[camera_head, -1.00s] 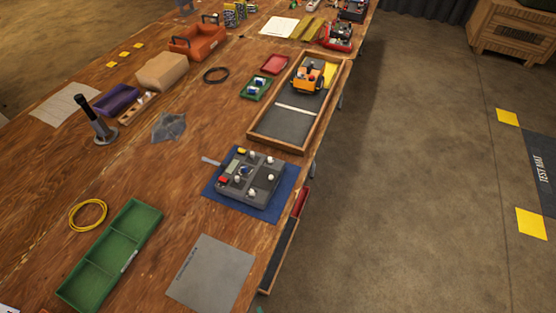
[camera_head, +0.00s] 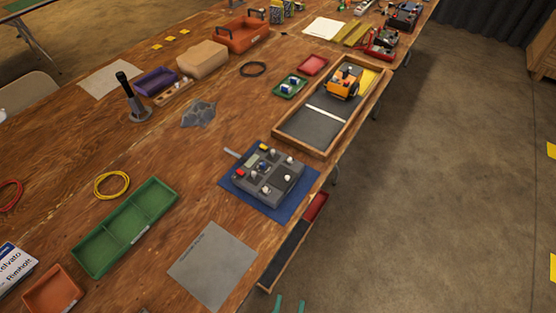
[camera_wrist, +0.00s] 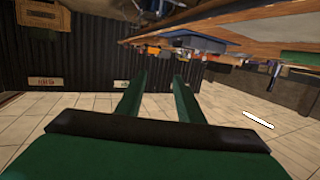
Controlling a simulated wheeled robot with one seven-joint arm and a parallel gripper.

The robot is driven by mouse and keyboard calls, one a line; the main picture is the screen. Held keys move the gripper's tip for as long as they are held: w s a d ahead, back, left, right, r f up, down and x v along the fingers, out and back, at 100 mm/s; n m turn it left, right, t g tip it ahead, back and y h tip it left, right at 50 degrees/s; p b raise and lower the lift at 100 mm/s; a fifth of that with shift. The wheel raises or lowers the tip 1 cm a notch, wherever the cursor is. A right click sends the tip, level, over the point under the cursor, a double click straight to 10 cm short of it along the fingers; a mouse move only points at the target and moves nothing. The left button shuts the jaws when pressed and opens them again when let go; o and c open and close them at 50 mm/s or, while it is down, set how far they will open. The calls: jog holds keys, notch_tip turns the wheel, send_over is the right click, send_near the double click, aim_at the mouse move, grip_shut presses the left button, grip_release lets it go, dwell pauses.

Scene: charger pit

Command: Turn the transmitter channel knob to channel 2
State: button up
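The transmitter (camera_head: 268,175) is a grey box with white knobs, a red and a yellow part and a short grey stub at its upper left. It lies on a blue mat (camera_head: 305,203) near the table's right edge. Which knob is the channel knob, and its setting, are too small to read. My gripper (camera_wrist: 160,82) shows in the wrist view as two green fingers standing apart with nothing between them. Green tips of it show at the bottom edge of the head view (camera_head: 290,303), beyond the table edge and well short of the transmitter.
A wooden-framed tray (camera_head: 325,128) with an orange vehicle (camera_head: 343,84) stands beyond the transmitter. A grey sheet (camera_head: 213,265) and a green divided tray (camera_head: 126,228) lie on the near side. A dark shelf with a red item (camera_head: 317,206) runs along the table edge.

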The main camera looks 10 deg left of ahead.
jog(key=w+a+r+n+t+y, duration=0.3)
jog(key=w+a+r+n+y, duration=0.2)
jog(key=w+a+r+y, duration=0.4)
jog(key=w+a+r+n+t+y, duration=0.5)
jog(key=w+a, duration=0.3)
jog(key=a, duration=0.4)
jog(key=a+r+n+g+y, duration=0.3)
jog(key=a+n+g+y, duration=0.35)
jog(key=n+g, duration=0.35)
jog(key=a+r+n+g+y, duration=0.4)
jog(key=a+n+g+y, duration=0.25)
jog(key=n+g, duration=0.35)
jog(key=a+n+g+h, duration=0.2)
jog(key=a+n+g, duration=0.35)
jog(key=g, duration=0.25)
jog(key=n+t+h, duration=0.4)
jog(key=n+h, duration=0.1)
jog(key=h, duration=2)
send_near(263, 163)
notch_tip(263, 163, down, 8)
jog(key=shift+f, duration=0.1)
